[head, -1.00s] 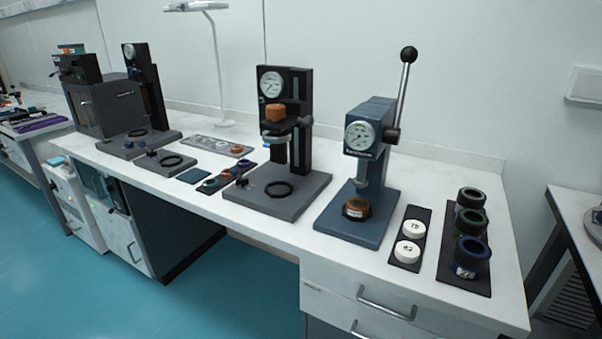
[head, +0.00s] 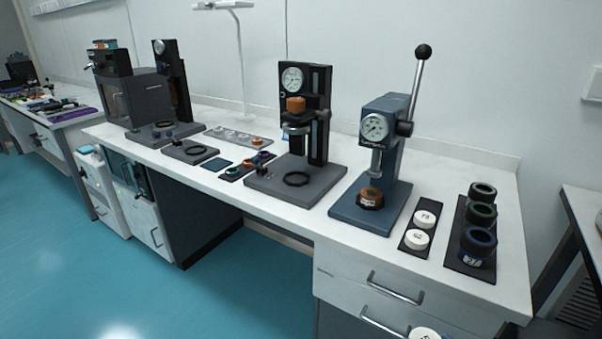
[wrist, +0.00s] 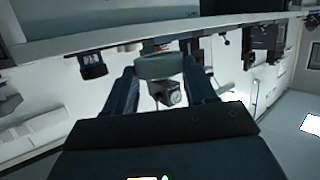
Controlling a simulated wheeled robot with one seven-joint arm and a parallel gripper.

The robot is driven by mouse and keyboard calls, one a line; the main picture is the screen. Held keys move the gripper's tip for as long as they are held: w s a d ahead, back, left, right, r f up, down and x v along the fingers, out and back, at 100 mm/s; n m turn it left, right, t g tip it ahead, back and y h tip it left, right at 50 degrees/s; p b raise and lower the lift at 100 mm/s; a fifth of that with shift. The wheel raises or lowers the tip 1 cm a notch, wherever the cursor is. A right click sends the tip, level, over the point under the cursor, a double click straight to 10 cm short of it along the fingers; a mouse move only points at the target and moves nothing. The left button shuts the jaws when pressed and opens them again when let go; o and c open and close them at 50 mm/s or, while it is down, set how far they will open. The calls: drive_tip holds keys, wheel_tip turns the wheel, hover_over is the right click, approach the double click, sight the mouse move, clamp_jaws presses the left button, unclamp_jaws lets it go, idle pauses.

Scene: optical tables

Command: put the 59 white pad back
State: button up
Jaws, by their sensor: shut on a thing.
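My gripper (wrist: 160,68) shows in the wrist view with its two dark fingers on either side of a round pad, shut on it. This white pad (wrist: 161,66) looks grey-green in shade there, and its number does not show. In the head view, a round white pad (head: 425,333) shows at the bottom edge, in front of the drawers, partly cut off; its marking is not readable. Two other white pads (head: 424,219) lie in a row on a narrow black mat (head: 408,248) on the bench, their numbers too small to read surely.
A blue-grey lever press (head: 385,150) with an orange-brown ring stands left of the mat. A black tray (head: 455,255) with dark rings stands right of it. A dial stand (head: 305,120) is farther left. Bare white bench lies along the front edge.

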drive_tip(key=w+f, duration=0.6)
drive_tip(key=w, duration=0.1)
wheel_tip(320, 180, down, 11)
drive_tip(key=s, duration=0.2)
drive_tip(key=shift+r, duration=0.15)
drive_tip(key=shift+d, duration=0.1)
